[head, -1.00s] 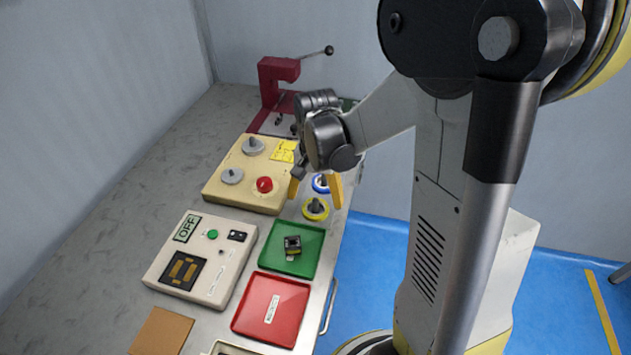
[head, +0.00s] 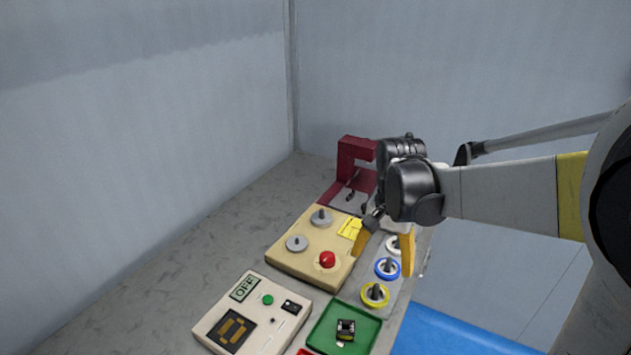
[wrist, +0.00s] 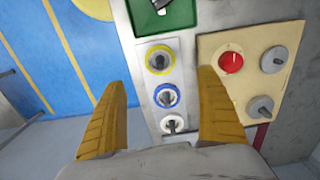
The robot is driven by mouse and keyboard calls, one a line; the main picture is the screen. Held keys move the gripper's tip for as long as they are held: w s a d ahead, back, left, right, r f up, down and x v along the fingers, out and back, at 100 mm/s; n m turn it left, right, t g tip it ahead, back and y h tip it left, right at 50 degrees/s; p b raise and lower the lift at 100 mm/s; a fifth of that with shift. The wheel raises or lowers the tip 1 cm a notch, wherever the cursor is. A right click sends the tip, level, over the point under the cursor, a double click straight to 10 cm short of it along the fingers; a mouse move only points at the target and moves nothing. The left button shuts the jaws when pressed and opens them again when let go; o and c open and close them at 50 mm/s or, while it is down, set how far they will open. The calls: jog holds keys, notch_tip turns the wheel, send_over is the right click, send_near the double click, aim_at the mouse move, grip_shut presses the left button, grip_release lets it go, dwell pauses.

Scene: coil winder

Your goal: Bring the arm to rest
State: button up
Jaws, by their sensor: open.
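My gripper (head: 384,256) is open and empty, its two orange fingers apart and pointing down above the far right part of the bench. In the wrist view the gripper (wrist: 161,82) has nothing between its fingers but bench and spools well beneath. A yellow spool (head: 375,294), a blue spool (head: 387,268) and a white spool (head: 395,243) stand in a row below; the white one is partly hidden by my gripper. In the wrist view the yellow spool (wrist: 160,60), blue spool (wrist: 167,96) and white spool (wrist: 173,124) show whole.
A beige winder base (head: 285,262) with a red knob (head: 327,260) stands left of the spools. A red press (head: 350,160) is behind. A control box (head: 262,330) and a green tray (head: 372,333) holding a small dark part (head: 346,328) are in front. Bare bench lies left.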

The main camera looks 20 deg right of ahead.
jog(key=s+a+r+n+t, duration=0.5)
jog(key=s+a+n+t, duration=0.2)
jog(key=s+a+n, duration=0.1)
jog(key=shift+s+a+r+n, duration=0.4)
jog(key=shift+s+a, duration=0.15)
jog(key=shift+s, duration=0.3)
